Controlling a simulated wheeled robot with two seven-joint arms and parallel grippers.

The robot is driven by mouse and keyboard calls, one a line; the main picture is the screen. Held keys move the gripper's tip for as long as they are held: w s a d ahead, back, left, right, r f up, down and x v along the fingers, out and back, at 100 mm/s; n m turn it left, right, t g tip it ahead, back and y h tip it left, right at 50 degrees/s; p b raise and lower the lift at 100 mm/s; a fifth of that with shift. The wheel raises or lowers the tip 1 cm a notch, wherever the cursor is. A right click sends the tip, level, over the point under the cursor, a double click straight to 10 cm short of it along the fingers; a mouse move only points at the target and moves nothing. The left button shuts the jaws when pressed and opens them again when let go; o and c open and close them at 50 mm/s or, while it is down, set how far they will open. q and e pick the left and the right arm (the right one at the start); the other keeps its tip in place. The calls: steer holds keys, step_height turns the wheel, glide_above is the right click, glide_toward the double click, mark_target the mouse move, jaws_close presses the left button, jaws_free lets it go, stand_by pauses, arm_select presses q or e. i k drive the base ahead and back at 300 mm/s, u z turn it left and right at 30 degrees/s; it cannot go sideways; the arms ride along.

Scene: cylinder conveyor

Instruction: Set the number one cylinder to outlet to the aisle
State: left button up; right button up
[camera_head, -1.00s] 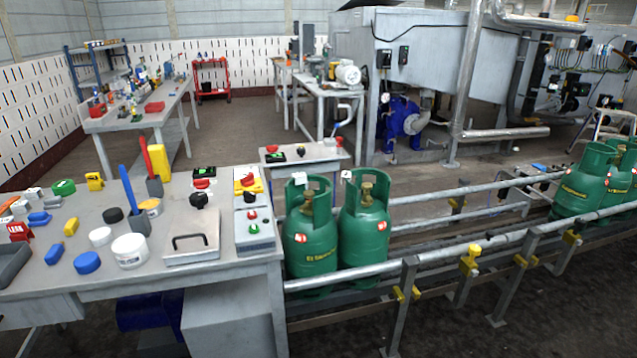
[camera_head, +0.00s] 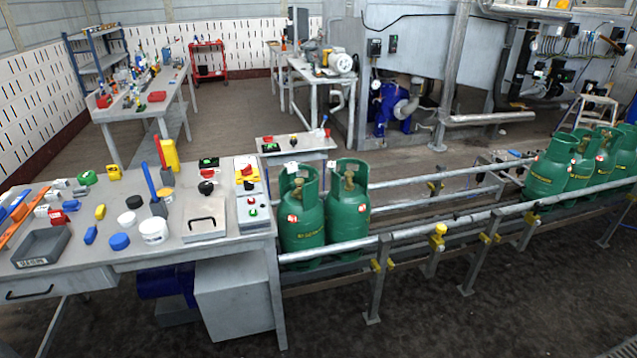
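Two green gas cylinders stand upright side by side on the conveyor next to the bench: the left one (camera_head: 301,232) and the right one (camera_head: 349,218). Each has a brass valve inside its collar, a round red-and-white label and a small white tag near the collar. I cannot read a number on either. Several more green cylinders (camera_head: 547,172) stand upright on the conveyor at the far right. The conveyor's front rail (camera_head: 400,233) runs between the two groups. Neither of my grippers shows in the view.
A grey bench (camera_head: 85,262) at left holds a control box (camera_head: 252,213), a yellow box with a red button (camera_head: 246,172), a handled metal plate (camera_head: 205,224), a white tub (camera_head: 153,231) and a grey tray (camera_head: 42,250). Dark floor (camera_head: 450,325) in front of the conveyor is clear.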

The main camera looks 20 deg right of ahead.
mark_target(300, 212)
steer(key=z, duration=0.75)
steer(key=i, duration=0.6)
steer(key=z, duration=0.45)
steer(key=i, duration=1.4)
steer(key=u, duration=1.3)
steer(key=i, duration=0.65)
steer(key=u, duration=0.75)
